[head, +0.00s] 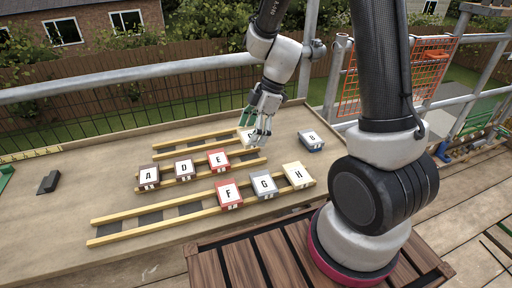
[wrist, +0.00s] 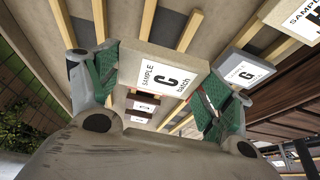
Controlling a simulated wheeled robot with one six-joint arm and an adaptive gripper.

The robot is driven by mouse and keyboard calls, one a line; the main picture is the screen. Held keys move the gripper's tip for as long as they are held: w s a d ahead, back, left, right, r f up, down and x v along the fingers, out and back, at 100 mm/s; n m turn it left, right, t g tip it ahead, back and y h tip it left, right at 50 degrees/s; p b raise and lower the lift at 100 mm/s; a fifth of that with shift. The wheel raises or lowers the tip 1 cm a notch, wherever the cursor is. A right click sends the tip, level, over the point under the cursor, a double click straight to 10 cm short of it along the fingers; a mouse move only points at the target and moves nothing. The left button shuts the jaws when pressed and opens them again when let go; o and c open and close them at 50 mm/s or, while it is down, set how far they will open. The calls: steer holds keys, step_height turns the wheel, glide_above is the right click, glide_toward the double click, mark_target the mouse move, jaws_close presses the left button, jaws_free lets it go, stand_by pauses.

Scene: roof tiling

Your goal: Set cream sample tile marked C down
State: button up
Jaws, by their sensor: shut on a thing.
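The cream sample tile marked C (wrist: 160,75) is between the green-padded fingers of my gripper (wrist: 155,88) in the wrist view, its label facing the camera. In the head view my gripper (head: 262,118) points down over the right end of the rear battens (head: 190,138), and the cream tile (head: 243,134) shows partly behind the fingers. Whether the tile touches the battens cannot be told.
Front battens (head: 130,225) carry red F (head: 229,193), grey G (head: 264,184) and cream H (head: 297,175). Blue-grey B (head: 311,140) lies on the board right of my gripper. Metal rails (head: 170,75) run behind.

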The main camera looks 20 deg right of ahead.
steer(key=shift+f, duration=2.75)
steer(key=shift+f, duration=0.45)
steer(key=o, duration=1.1)
steer(key=shift+r, duration=0.1)
